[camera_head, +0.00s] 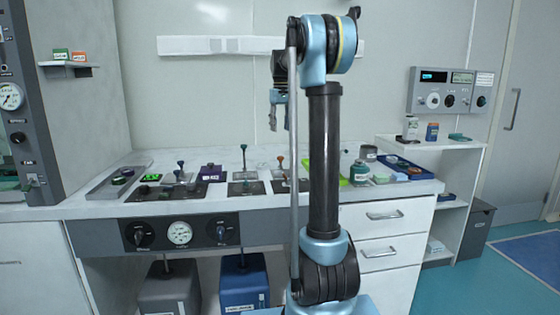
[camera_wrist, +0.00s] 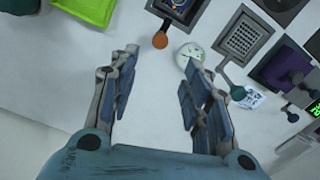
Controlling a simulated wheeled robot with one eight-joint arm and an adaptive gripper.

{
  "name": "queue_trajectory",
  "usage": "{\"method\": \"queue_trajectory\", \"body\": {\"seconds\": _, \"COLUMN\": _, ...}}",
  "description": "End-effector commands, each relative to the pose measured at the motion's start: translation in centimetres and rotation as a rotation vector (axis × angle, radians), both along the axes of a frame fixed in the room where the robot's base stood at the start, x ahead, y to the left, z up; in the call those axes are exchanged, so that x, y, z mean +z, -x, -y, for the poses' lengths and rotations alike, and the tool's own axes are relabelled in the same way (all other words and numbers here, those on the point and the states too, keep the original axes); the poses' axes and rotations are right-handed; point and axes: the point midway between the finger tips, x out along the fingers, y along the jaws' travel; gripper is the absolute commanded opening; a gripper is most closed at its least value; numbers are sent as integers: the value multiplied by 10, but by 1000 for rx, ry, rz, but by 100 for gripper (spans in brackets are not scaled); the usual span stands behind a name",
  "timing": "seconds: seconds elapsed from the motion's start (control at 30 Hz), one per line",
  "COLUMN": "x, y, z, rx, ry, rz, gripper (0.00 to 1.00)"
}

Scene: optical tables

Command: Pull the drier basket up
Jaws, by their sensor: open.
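My gripper (camera_head: 279,97) hangs high above the bench, fingers pointing down. In the head view a teal-knobbed upright stem (camera_head: 243,150) stands over a dark plate (camera_head: 245,187). An orange-brown knob (camera_wrist: 160,40) shows just beyond the fingers.
A lime green tray (camera_wrist: 92,10) shows at the wrist view's upper left. A round white dish (camera_wrist: 189,53) lies near the right finger. A blue tray (camera_head: 405,167) stands farther right.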

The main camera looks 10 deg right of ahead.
Motion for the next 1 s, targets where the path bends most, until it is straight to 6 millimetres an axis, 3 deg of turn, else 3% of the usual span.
{"method": "queue_trajectory", "body": {"seconds": 0.6, "x": -109, "y": 0, "z": 0, "rx": -1, "ry": 0, "rz": 0, "gripper": 44}}
{"method": "queue_trajectory", "body": {"seconds": 0.8, "x": -135, "y": 0, "z": 0, "rx": -1, "ry": 0, "rz": 0, "gripper": 44}}
{"method": "queue_trajectory", "body": {"seconds": 1.0, "x": -147, "y": 1, "z": 0, "rx": -1, "ry": 0, "rz": 0, "gripper": 44}}
